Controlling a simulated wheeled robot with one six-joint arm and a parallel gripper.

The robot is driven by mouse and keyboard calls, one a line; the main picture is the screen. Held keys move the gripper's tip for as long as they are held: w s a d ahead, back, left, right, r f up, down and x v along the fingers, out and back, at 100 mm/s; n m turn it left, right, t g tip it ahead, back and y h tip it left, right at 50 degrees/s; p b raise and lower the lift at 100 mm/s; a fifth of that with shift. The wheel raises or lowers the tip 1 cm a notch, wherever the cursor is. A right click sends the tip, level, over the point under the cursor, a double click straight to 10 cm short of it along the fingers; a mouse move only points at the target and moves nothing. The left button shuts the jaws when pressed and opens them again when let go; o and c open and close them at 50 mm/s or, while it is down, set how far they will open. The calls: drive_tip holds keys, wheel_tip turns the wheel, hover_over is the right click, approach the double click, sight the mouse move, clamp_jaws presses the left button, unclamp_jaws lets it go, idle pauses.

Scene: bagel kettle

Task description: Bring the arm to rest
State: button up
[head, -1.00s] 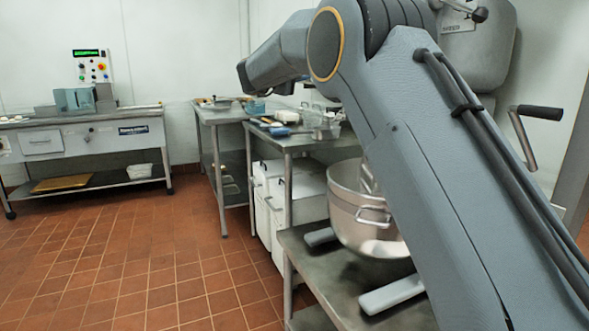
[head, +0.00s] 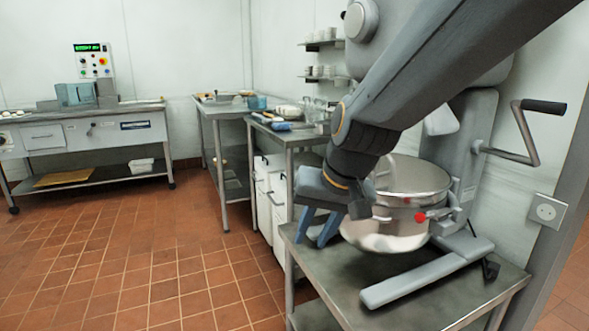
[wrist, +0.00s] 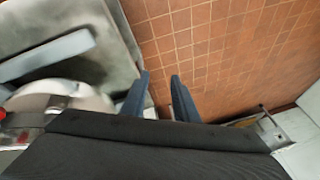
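My arm reaches in from the upper right of the head view and bends down to my gripper (head: 314,238). The gripper points downward, left of and in front of the steel mixer bowl (head: 400,240), near the left edge of the metal stand. Whether it touches the bowl cannot be told. In the wrist view my gripper (wrist: 160,75) has its two blue-grey fingers apart, with only floor tiles between them. It is open and empty.
The mixer's metal stand (head: 425,300) is at right, with the mixer's crank handle (head: 530,135) above. A worktable (head: 285,133) with dishes stands behind. A machine bench (head: 90,130) is at far left. The tiled floor (head: 150,250) between is clear.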

drive_tip(key=s+d+f+n+g+h, duration=0.1)
drive_tip(key=s+d+f+g, duration=0.2)
drive_tip(key=s, duration=0.5)
drive_tip(key=s+d+f+n+g+h, duration=0.1)
drive_tip(key=s+d+f, duration=0.3)
drive_tip(key=s, duration=0.5)
drive_tip(key=d+r+m+p, duration=0.2)
drive_tip(key=d+r+p, duration=0.6)
drive_tip(key=p, duration=0.6)
drive_tip(key=shift+w+d+r+h+p, duration=0.3)
drive_tip(key=shift+w+r+h+p, duration=0.05)
drive_tip(key=shift+w+r+h, duration=0.1)
drive_tip(key=shift+f, duration=0.1)
